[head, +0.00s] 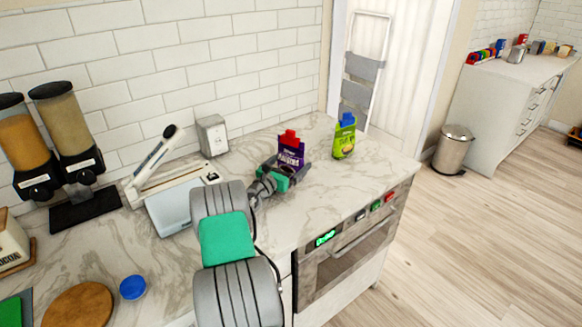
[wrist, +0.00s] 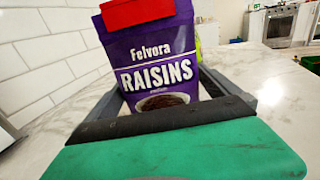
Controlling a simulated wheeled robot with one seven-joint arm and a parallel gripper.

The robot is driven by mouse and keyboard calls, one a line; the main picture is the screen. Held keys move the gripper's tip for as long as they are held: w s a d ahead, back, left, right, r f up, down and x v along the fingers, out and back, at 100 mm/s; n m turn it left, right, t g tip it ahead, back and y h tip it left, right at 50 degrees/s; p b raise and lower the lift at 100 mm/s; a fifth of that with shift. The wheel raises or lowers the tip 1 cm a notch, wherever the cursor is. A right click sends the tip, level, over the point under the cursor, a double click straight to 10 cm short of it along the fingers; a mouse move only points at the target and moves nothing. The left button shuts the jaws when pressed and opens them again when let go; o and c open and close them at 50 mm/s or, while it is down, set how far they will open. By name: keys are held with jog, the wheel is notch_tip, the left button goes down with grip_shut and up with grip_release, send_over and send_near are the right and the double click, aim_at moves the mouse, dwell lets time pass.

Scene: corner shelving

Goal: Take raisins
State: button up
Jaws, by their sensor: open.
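The raisins are a purple pouch with a red cap, standing upright on the marble counter in the head view (head: 291,154). In the wrist view the pouch (wrist: 158,60) faces me with its "Felvora RAISINS" label, close in front of the palm. My gripper (head: 286,170) is low at the counter, open, with one finger on each side of the pouch. In the wrist view the gripper (wrist: 165,100) hides the pouch's lower end. I cannot tell whether a finger touches it.
A green pouch with a blue cap (head: 344,138) stands to the right of the raisins. A metal napkin holder (head: 212,136) stands by the tiled wall. A white slicer-like device (head: 170,195) and cereal dispensers (head: 65,140) are left. The counter's right end is clear.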

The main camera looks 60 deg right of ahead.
jog(key=shift+c, duration=0.4)
jog(key=c, duration=1.2)
jog(key=shift+r, duration=0.1)
jog(key=shift+c, duration=0.4)
jog(key=shift+r, duration=0.1)
